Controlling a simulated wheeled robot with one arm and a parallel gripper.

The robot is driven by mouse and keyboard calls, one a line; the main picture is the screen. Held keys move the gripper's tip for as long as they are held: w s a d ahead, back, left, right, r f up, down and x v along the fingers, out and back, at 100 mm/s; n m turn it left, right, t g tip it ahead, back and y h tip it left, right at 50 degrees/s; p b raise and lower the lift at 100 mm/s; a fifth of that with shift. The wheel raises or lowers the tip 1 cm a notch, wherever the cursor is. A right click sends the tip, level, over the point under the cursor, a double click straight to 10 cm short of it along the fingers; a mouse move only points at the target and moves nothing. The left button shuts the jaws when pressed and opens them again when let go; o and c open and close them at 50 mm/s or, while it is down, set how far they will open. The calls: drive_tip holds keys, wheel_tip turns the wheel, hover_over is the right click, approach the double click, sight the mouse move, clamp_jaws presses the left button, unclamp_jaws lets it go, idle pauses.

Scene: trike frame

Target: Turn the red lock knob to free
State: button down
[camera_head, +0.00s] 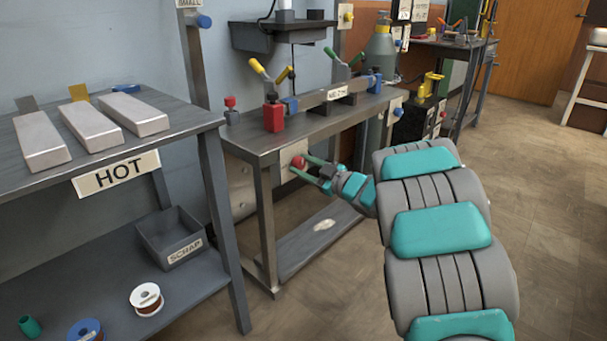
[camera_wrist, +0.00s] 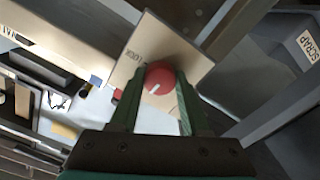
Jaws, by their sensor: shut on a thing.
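The red lock knob (camera_head: 298,162) sits on a pale plate (camera_head: 288,153) on the front of the middle workbench. In the wrist view the knob (camera_wrist: 160,77) is round, with a short white mark pointing to its lower left. The plate (camera_wrist: 178,48) carries the label "LOCK" near its left edge; no other label on it is readable. My gripper (camera_head: 304,168) reaches the knob from the right. In the wrist view its green fingers (camera_wrist: 158,90) are shut on the knob, one on each side. The fingers cover part of the plate.
The workbench top (camera_head: 252,140) holds a red block clamp (camera_head: 273,115) and a long bar fixture. At left a table with a "HOT" sign (camera_head: 117,172) bears metal bars. A grey scrap bin (camera_head: 171,238) is on its lower shelf. Open floor (camera_head: 545,210) lies at right.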

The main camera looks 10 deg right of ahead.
drive_tip(key=n+b, duration=0.2)
drive_tip(key=n, duration=0.2)
drive_tip(key=shift+f+n+b, duration=0.15)
drive_tip(key=shift+n+b, duration=0.15)
drive_tip(key=shift+b, duration=0.05)
drive_tip(key=n, duration=0.4)
drive_tip(key=shift+n+b, duration=0.3)
drive_tip(key=n, duration=0.5)
drive_tip(key=shift+n, duration=2.5)
drive_tip(key=shift+c, duration=1.9)
unclamp_jaws()
drive_tip(key=shift+s, duration=0.15)
